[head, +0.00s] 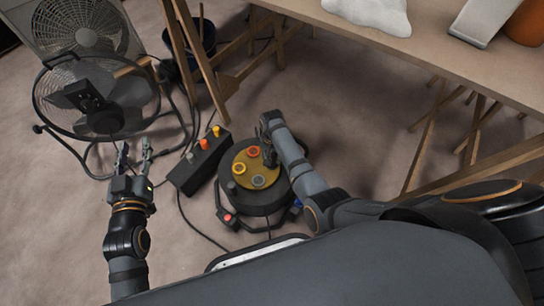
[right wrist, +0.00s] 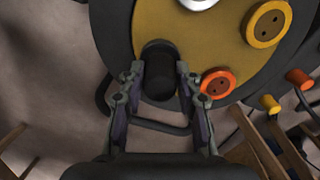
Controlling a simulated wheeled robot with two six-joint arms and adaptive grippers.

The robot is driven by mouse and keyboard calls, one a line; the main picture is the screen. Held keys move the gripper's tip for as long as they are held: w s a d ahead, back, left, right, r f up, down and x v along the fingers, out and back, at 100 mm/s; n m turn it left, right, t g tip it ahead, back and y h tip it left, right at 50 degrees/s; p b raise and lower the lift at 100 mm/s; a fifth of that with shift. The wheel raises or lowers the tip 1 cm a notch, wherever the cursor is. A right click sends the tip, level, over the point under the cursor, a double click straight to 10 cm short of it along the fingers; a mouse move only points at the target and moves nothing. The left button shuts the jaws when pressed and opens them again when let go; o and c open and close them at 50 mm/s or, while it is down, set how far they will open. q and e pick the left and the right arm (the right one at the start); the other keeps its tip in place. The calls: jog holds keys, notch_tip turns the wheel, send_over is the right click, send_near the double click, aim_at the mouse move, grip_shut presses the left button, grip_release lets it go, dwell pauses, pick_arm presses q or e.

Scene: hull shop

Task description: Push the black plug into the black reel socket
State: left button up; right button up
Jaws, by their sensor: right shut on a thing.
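The cable reel (head: 262,201) stands on the floor with a yellow top face carrying orange, yellow and grey round sockets. My right gripper (head: 267,122) is at the reel's far right edge. In the right wrist view (right wrist: 158,88) its fingers are shut on the black plug (right wrist: 158,80), which is at the edge of the yellow face. A dark round shape at the plug's far end overlaps the face; I cannot tell whether it is the black socket or how deep the plug sits. My left gripper (head: 135,152) is open and empty, left of the reel.
A black box (head: 198,168) with orange, yellow and grey plugs lies left of the reel. A fan (head: 95,97) stands behind my left gripper. A wooden table (head: 440,65) is at upper right. Cables trail over the floor.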

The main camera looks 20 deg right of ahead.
aim_at(272, 156)
jog(key=shift+r, duration=0.1)
jog(key=shift+p, duration=0.4)
jog(key=shift+p, duration=0.35)
dwell(0.5)
jog(key=shift+f+b, duration=0.45)
jog(key=shift+f, duration=0.25)
jog(key=o, duration=1.2)
jog(key=shift+c, duration=0.2)
jog(key=shift+r, duration=0.1)
notch_tip(272, 156, up, 12)
